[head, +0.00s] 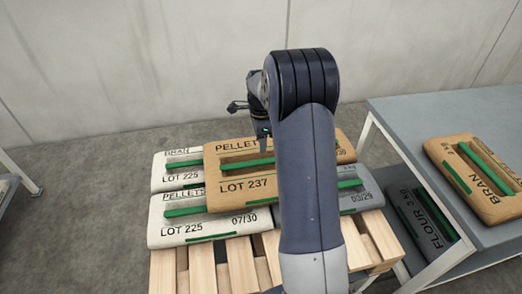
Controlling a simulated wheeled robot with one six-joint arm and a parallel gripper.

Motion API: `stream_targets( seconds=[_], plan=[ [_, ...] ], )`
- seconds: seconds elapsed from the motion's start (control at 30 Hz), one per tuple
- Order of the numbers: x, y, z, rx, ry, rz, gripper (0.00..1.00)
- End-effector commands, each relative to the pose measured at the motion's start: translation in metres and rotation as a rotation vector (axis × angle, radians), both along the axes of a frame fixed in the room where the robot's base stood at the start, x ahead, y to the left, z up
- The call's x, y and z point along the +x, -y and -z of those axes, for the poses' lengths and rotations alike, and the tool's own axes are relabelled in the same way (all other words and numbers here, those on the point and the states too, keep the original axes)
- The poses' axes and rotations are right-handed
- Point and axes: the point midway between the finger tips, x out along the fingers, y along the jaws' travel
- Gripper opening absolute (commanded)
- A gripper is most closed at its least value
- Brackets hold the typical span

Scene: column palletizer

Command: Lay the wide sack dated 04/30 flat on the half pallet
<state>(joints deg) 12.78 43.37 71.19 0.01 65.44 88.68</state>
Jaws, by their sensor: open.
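A wide tan sack (230,186) marked PELLETS and LOT 237 lies flat on top of other sacks on the wooden half pallet (203,272). Its right part is behind my arm, and no date on it can be read. No 04/30 date is readable on any sack. My gripper (252,122) is open and hangs over the back edge of the tan sack, partly hidden by my wrist. Whether it touches the sack cannot be told.
Under the tan sack lie a white BRAN sack (172,178), a white PELLETS sack dated 07/30 (180,225) and a grey sack dated 03/29 (357,200). At right, a grey table (440,110) bears a tan BRAN sack (468,185). A grey FLOUR sack (418,215) lies lower, beside the table leg.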

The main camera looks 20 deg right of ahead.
Motion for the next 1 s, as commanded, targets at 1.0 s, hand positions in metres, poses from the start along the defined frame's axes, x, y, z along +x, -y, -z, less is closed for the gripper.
stream_targets(
  seconds=[1.0],
  plan=[
    [-0.001,0.0,0.021,0.001,-0.004,0.0,0.45]
  ],
)
